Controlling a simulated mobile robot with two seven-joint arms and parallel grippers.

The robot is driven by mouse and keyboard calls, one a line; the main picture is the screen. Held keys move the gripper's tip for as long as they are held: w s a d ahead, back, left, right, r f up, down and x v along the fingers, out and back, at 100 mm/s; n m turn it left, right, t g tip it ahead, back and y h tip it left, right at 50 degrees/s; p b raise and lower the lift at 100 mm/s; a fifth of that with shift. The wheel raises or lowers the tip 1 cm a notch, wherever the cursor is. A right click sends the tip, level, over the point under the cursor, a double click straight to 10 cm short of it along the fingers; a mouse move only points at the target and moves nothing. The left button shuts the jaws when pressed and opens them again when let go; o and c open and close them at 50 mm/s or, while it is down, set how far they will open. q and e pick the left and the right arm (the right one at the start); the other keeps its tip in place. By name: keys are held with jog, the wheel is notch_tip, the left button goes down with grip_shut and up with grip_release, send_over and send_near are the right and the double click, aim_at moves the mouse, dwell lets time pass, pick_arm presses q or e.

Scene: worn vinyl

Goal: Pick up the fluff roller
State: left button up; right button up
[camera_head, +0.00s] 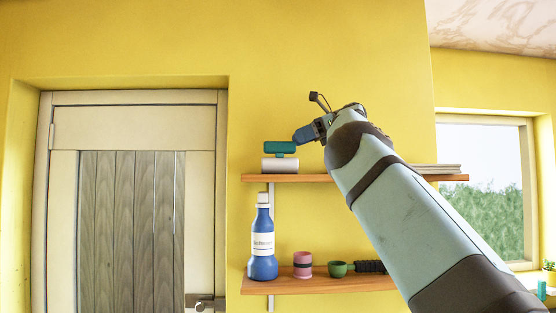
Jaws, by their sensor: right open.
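The fluff roller (280,164) stands at the left end of the upper shelf (310,178). It has a white cylinder below and a teal handle above. My right gripper (303,134) is just to the right of the teal handle and slightly above it, with its jaws open. A small gap seems to lie between the fingers and the handle, but the depth is hard to judge. My right arm hides the middle of the shelf. My left gripper is not in view.
The lower shelf (285,287) holds a blue bottle (262,262), a pink cup (303,264) and a green scoop-like item (338,269) with a dark handle. Flat stacked items (437,169) lie at the upper shelf's right end. A door (130,200) is left, a window (482,180) right.

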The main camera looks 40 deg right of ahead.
aim_at(283, 146)
jog(key=shift+w+a+f, duration=0.1)
jog(key=shift+w+f, duration=0.2)
jog(key=shift+w, duration=0.05)
jog(key=shift+w+a+f+p, duration=0.2)
jog(key=shift+w+a+p, duration=0.1)
jog(key=shift+p, duration=0.15)
jog(key=p+x, duration=0.1)
jog(key=x, duration=0.2)
jog(key=shift+w+a+f, duration=0.15)
jog(key=shift+a, duration=0.1)
jog(key=shift+w+a+f, duration=0.1)
jog(key=shift+w+a, duration=0.1)
jog(key=shift+a, duration=0.05)
jog(key=shift+s+d, duration=0.1)
jog(key=shift+d, duration=0.1)
jog(key=shift+s+d, duration=0.1)
jog(key=shift+c, duration=0.8)
jog(key=c, duration=0.8)
jog(key=shift+c, duration=0.3)
